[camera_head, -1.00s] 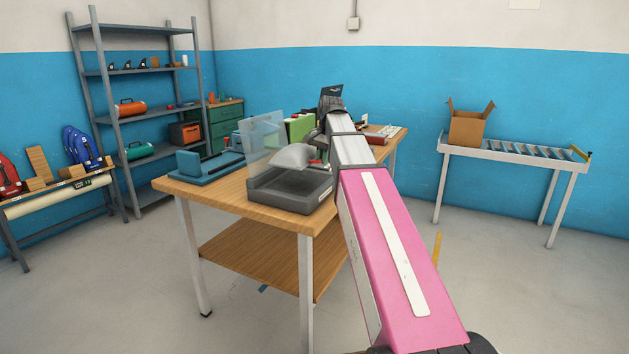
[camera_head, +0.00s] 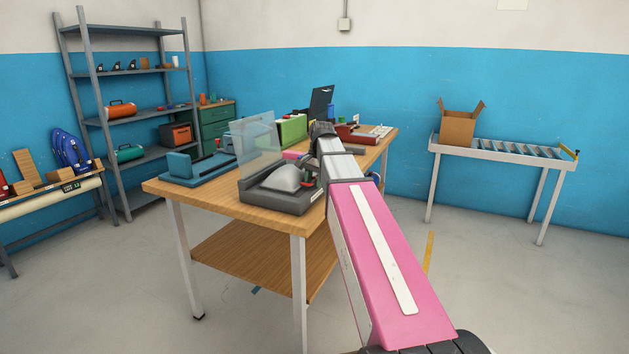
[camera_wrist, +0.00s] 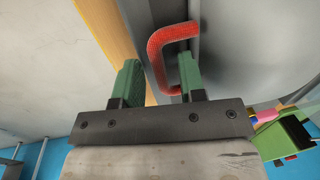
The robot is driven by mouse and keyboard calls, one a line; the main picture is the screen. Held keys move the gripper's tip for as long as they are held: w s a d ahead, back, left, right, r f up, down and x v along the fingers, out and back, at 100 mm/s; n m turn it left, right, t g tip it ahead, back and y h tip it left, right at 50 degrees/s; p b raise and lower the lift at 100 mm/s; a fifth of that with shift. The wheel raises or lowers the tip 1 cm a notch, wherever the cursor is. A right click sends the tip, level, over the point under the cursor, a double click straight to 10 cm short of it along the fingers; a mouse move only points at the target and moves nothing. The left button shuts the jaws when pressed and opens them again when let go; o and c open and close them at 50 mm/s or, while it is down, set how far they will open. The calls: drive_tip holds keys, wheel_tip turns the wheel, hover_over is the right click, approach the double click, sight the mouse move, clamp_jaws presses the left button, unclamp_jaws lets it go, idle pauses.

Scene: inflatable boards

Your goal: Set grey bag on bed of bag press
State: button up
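The grey bag (camera_head: 284,178) is a smooth grey dome lying on the dark bed of the bag press (camera_head: 274,199), under the raised clear lid (camera_head: 256,143). Its red handle (camera_head: 308,180) shows at its right side. In the wrist view my gripper (camera_wrist: 160,75) has two green fingers standing apart. The red handle (camera_wrist: 157,55) passes between them, with a gap visible on the left, and the right finger sits inside its loop. The bag's grey side (camera_wrist: 240,50) fills the right.
The wooden table (camera_head: 235,211) also holds a blue device (camera_head: 195,168) left of the press, and a green box (camera_head: 292,129) and a red item (camera_head: 358,135) behind. A cardboard box (camera_head: 460,124) sits on a roller conveyor at right.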

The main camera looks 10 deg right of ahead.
drive_tip(key=shift+r, duration=0.1)
wheel_tip(320, 180, up, 12)
drive_tip(key=s+d, duration=0.1)
drive_tip(key=shift+d, duration=0.25)
idle(0.4)
